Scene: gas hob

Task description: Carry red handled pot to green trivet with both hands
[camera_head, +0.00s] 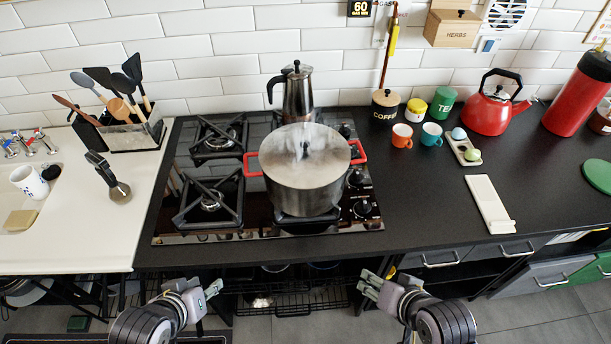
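The steel pot (300,186) with red handles stands lidded on the front right burner of the hob. Whitish steam seems to blur its lid. Its left handle (252,165) and right handle (358,152) stick out to the sides. The green trivet (599,175) is a round green disc on the dark counter at the far right edge. My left gripper (213,288) and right gripper (364,288) are both low in front of the counter, apart from the pot and empty. Their fingers are small here, and I cannot tell how far they are open.
A moka pot (297,92) stands behind the pot. A white spoon rest (490,204), egg tray (465,150), two cups and a red kettle (490,108) stand on the right counter. Dark counter between hob and spoon rest is clear. A utensil holder (130,136) is at left.

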